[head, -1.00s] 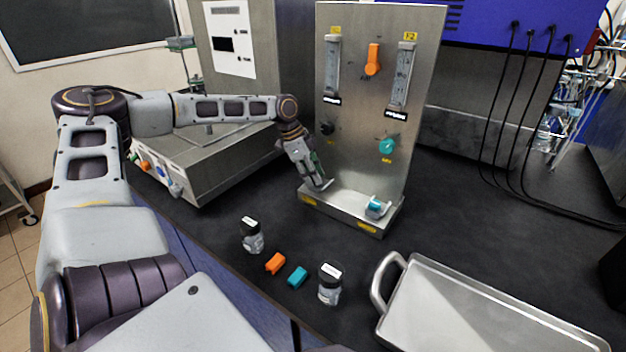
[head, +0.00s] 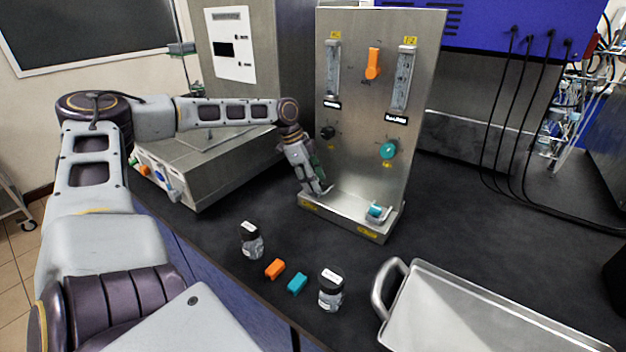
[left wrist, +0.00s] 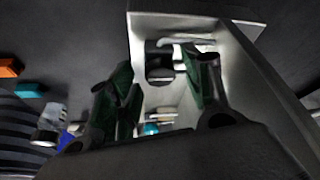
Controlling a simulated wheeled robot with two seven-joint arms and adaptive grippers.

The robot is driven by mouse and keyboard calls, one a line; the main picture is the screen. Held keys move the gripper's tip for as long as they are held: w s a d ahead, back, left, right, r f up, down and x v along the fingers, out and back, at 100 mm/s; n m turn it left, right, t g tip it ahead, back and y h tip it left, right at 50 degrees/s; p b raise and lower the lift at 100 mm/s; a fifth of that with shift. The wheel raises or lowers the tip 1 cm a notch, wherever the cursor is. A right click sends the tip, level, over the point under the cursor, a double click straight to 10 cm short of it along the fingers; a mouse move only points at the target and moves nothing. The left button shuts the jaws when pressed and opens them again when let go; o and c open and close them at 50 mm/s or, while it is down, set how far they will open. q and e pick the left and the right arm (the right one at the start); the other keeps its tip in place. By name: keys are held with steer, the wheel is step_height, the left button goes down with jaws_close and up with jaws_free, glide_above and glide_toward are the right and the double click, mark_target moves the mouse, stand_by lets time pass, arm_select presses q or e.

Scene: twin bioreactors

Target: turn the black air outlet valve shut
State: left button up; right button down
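The metal panel (head: 352,165) stands upright on the bench, with a shallow tray-like base. My left gripper (head: 320,188) is low at the left end of this base and covers what sits there in the head view. In the left wrist view, a black valve part (left wrist: 160,74) with a pale metal piece above it shows between the two green-padded fingers of my left gripper (left wrist: 158,62). The fingers are apart; I cannot tell whether either touches the black part. A black knob (head: 328,132) also sits higher on the panel's left side. My right gripper is out of view.
A teal valve (head: 376,211) sits at the base's right end, and a teal knob (head: 388,150) and orange lever (head: 373,63) are above. Two vials (head: 252,241), an orange block (head: 275,268), a teal block (head: 297,283) and a metal tray (head: 480,310) are in front.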

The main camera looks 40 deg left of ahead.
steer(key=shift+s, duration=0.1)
arm_select(q)
steer(key=shift+r, duration=0.2)
steer(key=v, duration=1.1)
steer(key=shift+a+r, duration=0.2)
steer(key=shift+r, duration=0.1)
steer(key=shift+s, duration=0.1)
stand_by(0.6)
step_height(320, 180, up, 21)
steer(key=p, duration=2.1)
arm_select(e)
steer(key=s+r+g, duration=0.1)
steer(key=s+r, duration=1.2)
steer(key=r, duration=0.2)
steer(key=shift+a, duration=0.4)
arm_select(q)
steer(key=shift+r+p, duration=0.5)
steer(key=shift+p, duration=0.05)
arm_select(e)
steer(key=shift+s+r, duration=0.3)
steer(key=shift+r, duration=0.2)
